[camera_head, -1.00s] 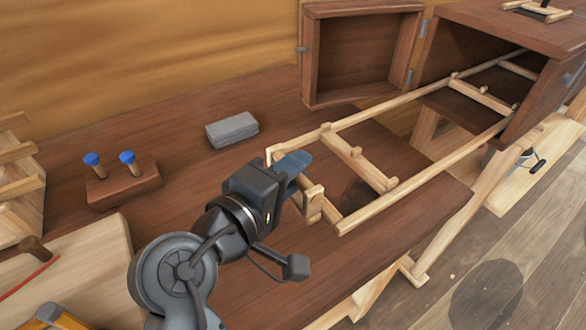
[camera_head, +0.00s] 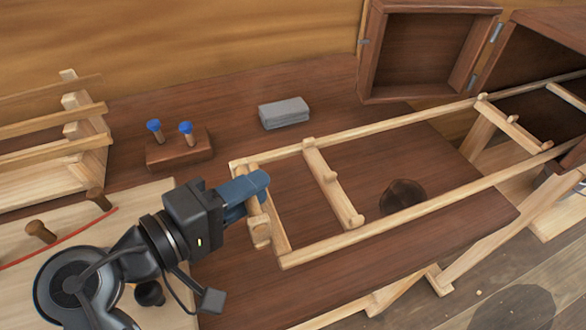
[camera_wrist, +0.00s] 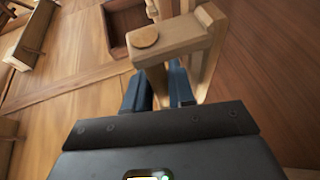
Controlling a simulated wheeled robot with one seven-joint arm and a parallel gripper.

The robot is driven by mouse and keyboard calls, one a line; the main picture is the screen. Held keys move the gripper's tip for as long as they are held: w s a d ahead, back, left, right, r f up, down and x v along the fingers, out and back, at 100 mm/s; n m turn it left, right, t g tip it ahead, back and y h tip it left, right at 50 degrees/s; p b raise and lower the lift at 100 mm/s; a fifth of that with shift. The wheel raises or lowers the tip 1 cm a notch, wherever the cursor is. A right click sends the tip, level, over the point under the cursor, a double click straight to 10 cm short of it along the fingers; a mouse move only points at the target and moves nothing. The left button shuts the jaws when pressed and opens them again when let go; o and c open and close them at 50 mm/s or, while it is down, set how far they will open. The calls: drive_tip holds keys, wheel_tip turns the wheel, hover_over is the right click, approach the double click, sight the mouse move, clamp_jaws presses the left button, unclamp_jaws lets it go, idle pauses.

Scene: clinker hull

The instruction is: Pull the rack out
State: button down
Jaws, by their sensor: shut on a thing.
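The rack (camera_head: 372,228) is a pale wooden frame with two long rails and pegged crossbars. It reaches from the dark wooden cabinet (camera_head: 545,55) at the upper right out over the brown bench. The far end of its rails is still inside the cabinet opening. My gripper (camera_head: 250,192), with blue fingers, is shut on the rack's handle at its near left end. In the wrist view the blue fingers (camera_wrist: 160,90) are around the handle's wooden bar (camera_wrist: 175,40), and part of the grip is hidden behind it.
The cabinet door (camera_head: 425,55) hangs open. A grey block (camera_head: 284,112) and a wooden block with two blue-topped pegs (camera_head: 180,150) stand on the bench (camera_head: 330,90) behind the rack. A slatted wooden stand (camera_head: 50,150) is at the left. A dark round spot (camera_head: 403,195) shows beneath the rack.

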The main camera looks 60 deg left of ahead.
drive_tip(key=shift+s, duration=0.55)
drive_tip(key=c, duration=1.3)
unclamp_jaws()
drive_tip(key=shift+c, duration=0.2)
drive_tip(key=shift+r, duration=0.1)
